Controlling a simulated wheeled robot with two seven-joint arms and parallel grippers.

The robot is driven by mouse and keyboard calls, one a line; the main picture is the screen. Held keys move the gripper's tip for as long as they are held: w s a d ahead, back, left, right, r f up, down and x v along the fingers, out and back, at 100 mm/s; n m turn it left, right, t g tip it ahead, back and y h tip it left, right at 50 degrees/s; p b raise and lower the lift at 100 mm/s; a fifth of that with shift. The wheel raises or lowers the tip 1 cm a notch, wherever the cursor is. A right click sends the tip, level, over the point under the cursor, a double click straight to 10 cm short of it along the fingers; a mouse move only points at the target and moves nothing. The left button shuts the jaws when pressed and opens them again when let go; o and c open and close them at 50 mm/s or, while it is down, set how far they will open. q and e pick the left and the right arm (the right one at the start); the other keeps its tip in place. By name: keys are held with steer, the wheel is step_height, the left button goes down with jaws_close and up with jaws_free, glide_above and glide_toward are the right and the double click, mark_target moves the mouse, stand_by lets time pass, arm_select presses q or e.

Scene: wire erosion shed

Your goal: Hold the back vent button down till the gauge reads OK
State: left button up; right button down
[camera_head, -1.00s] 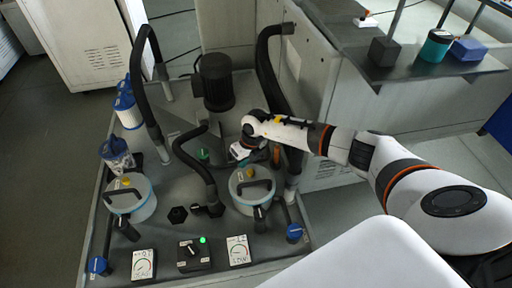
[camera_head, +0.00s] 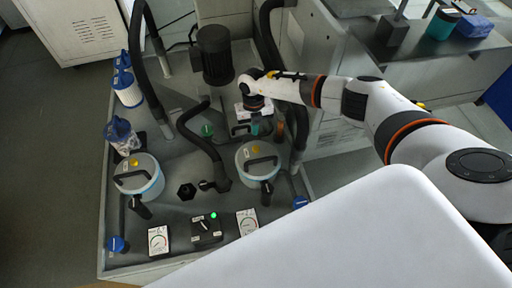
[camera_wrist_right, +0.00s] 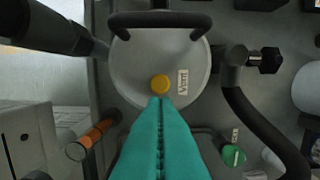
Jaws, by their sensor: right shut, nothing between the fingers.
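Two pale canisters with black handles stand on the grey skid, each with a yellow vent button. In the head view, the left canister (camera_head: 150,185) has its button (camera_head: 134,162), and the right canister (camera_head: 270,172) has its button (camera_head: 247,153). My right gripper (camera_head: 255,128) is just behind the right canister. In the right wrist view, its teal fingers (camera_wrist_right: 160,102) are shut and empty, tips right beside the yellow button (camera_wrist_right: 160,84) marked "Vent". Contact cannot be told. Two gauges, left (camera_head: 158,240) and right (camera_head: 247,222), stand in front; their readings are too small. My left gripper is out of view.
A black selector box (camera_head: 206,229) with a lit green lamp sits between the gauges. A dark motor (camera_head: 214,57) and thick black hoses rise around the canisters. An orange handle (camera_wrist_right: 94,138) and a green knob (camera_wrist_right: 233,155) lie near the fingers.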

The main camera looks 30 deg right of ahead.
mark_target(256, 146)
steer(key=f+b, duration=0.1)
steer(key=f, duration=0.1)
steer(key=f+b, duration=0.3)
steer(key=f, duration=0.1)
steer(key=shift+s+a+f, duration=0.1)
steer(key=shift+s+f, duration=0.1)
steer(key=shift+s, duration=0.1)
